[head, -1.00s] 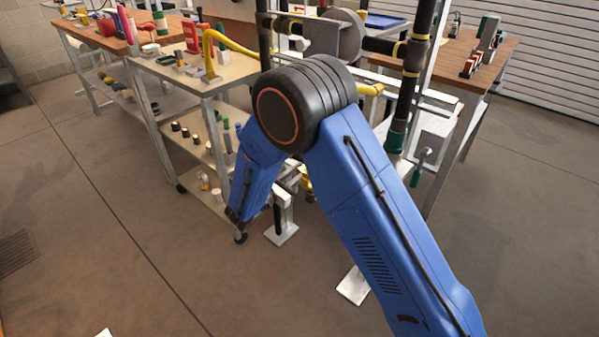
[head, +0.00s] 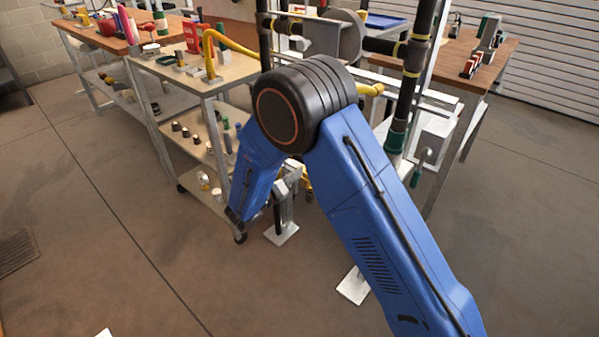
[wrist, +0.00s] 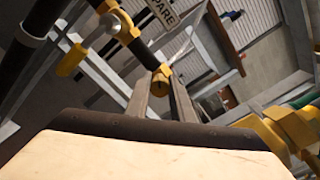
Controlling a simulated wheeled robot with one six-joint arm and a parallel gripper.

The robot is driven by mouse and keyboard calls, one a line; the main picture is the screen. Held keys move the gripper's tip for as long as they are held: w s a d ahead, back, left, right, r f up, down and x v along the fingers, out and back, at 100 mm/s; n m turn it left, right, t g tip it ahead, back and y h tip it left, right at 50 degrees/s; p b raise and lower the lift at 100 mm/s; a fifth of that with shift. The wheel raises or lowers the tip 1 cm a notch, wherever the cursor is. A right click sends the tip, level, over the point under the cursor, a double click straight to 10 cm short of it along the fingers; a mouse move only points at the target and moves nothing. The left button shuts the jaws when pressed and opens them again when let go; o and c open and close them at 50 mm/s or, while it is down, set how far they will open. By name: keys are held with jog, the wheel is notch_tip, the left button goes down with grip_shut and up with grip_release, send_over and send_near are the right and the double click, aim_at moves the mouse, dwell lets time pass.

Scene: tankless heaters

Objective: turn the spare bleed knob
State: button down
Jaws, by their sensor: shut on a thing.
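In the wrist view my gripper (wrist: 161,88) has its two grey fingers closed on a small yellow knob (wrist: 160,74). The knob sits between the fingertips at the end of a dark pipe (wrist: 135,42). A plate (wrist: 160,12) with the lettering "PARE" visible is just above it, so this appears to be the spare bleed knob. The fingers hide part of the knob, and its turn angle cannot be told. In the head view my blue arm covers the knob, and the gripper cannot be made out clearly there.
Another yellow handle (wrist: 70,60) is on the pipework left of my gripper in the wrist view. Yellow fittings (wrist: 285,130) are close at right. In the head view black pipes (head: 412,75) stand behind my arm, and a shelved cart (head: 195,75) is at left. Floor at left is clear.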

jog(key=n, duration=0.4)
jog(key=shift+n, duration=0.3)
jog(key=n, duration=0.4)
jog(key=shift+f+n, duration=0.1)
jog(key=shift+n, duration=0.2)
jog(key=c, duration=1.5)
grip_release()
jog(key=shift+c, duration=0.2)
jog(key=shift+a, duration=0.1)
jog(key=v, duration=1.7)
jog(key=shift+s+a, duration=0.15)
